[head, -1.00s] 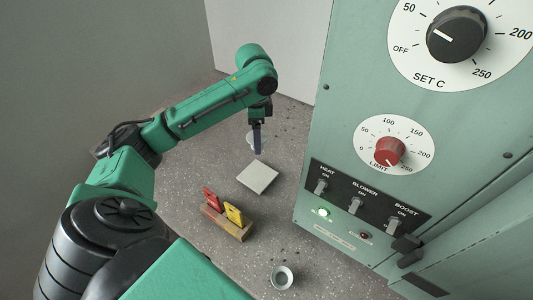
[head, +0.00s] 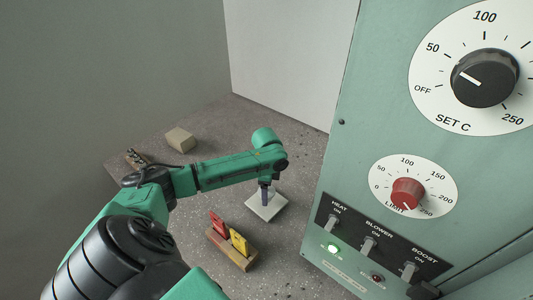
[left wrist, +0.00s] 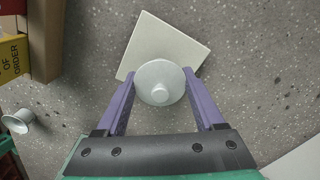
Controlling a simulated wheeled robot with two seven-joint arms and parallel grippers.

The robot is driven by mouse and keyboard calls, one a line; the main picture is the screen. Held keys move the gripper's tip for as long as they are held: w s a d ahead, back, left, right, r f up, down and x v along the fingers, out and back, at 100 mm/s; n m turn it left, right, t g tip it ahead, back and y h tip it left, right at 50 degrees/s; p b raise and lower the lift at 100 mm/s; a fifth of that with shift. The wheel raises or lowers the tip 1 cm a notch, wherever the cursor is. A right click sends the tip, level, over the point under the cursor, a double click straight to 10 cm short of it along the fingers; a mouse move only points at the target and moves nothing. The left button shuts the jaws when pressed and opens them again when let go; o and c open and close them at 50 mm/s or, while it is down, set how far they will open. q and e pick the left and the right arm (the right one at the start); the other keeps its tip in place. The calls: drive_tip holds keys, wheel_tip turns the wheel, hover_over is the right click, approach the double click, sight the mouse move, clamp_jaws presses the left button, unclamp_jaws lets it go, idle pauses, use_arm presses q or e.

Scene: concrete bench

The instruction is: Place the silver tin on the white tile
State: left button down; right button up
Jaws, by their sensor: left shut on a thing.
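The silver tin (left wrist: 160,82), round and pale grey with a small knob on top, sits between the purple fingers of my left gripper (left wrist: 161,100) in the left wrist view. The gripper is shut on it. The white tile (left wrist: 165,40) is a flat square behind the tin, which overlaps its near part; I cannot tell whether they touch. In the head view my left gripper (head: 265,196) points down at the tile (head: 272,211), and the tin cannot be made out there. My right gripper is not in view.
A wooden holder (head: 233,255) with a red tag (head: 218,224) and a yellow tag (head: 239,242) stands near the tile. A small metal cup (left wrist: 17,121) lies left in the wrist view. A beige block (head: 180,139) is at the back. A green control panel (head: 345,150) rises right.

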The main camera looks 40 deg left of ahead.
use_arm(q)
drive_tip(key=shift+f, duration=1)
drive_tip(key=shift+f, duration=0.1)
unclamp_jaws()
wheel_tip(320, 180, up, 12)
drive_tip(key=shift+r, duration=0.2)
